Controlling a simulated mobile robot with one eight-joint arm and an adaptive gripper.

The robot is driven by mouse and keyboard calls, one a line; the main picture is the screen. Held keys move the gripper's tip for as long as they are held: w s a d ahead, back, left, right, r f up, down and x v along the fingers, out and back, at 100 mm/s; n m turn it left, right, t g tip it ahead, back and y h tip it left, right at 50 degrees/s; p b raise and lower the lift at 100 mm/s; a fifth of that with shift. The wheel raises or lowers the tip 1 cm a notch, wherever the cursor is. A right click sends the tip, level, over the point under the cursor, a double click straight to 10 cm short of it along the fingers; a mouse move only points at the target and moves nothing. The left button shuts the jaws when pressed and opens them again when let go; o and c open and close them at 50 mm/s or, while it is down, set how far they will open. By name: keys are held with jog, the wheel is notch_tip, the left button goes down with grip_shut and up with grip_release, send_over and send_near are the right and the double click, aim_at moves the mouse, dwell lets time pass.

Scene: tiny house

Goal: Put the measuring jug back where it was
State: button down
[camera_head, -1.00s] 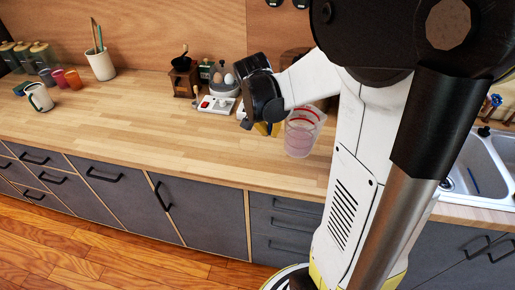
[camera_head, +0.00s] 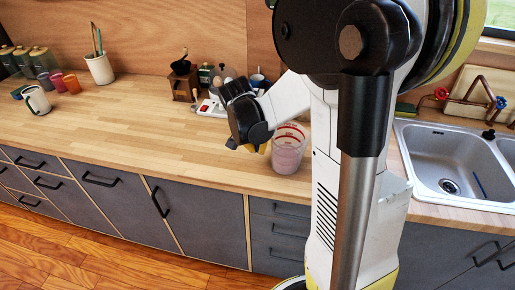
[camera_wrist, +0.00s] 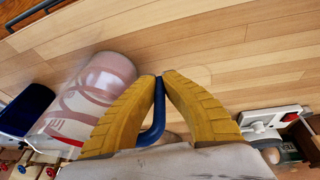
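The measuring jug (camera_head: 289,150) is clear with red markings and looks pinkish low down. In the head view it is at the front right of the wooden counter, just right of my gripper (camera_head: 249,147). In the wrist view the jug (camera_wrist: 88,100) is left of my yellow fingers (camera_wrist: 158,76), partly blurred. The fingers are closed around a blue bar, which appears to be the jug's handle (camera_wrist: 157,112). The jug looks nearly upright; I cannot tell whether its base touches the counter. My fingertips are mostly hidden in the head view.
The wooden counter (camera_head: 130,125) is clear from the middle to the left. A coffee grinder (camera_head: 183,78) and a white scale (camera_head: 212,108) stand behind my gripper. A white mug (camera_head: 37,101) and coloured cups are at far left. The sink (camera_head: 450,165) is right of my arm.

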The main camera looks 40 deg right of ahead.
jog(key=c, duration=1.6)
grip_release()
jog(key=p+v, duration=0.5)
jog(key=v, duration=0.6)
jog(key=s+a+r+n+t+y, duration=0.1)
jog(key=s+a+r+n+t, duration=0.1)
jog(key=a, duration=0.3)
jog(key=s+a+r+n+t+y, duration=0.1)
jog(key=s+a+n+t, duration=0.1)
jog(key=s+a+n, duration=0.3)
jog(key=s+a+r+n+t+y, duration=0.1)
jog(key=s+a+r+n, duration=0.1)
jog(key=a, duration=0.4)
jog(key=shift+s+r+n+t+y, duration=0.15)
jog(key=shift+s+n+t+y, duration=0.05)
jog(key=shift+s+n, duration=0.3)
jog(key=shift+s+r+n+t+y, duration=0.2)
jog(key=shift+s+n, duration=0.2)
jog(key=shift+s, duration=0.1)
jog(key=shift+f, duration=0.1)
jog(key=shift+f+b, duration=0.7)
jog(key=shift+b, duration=0.2)
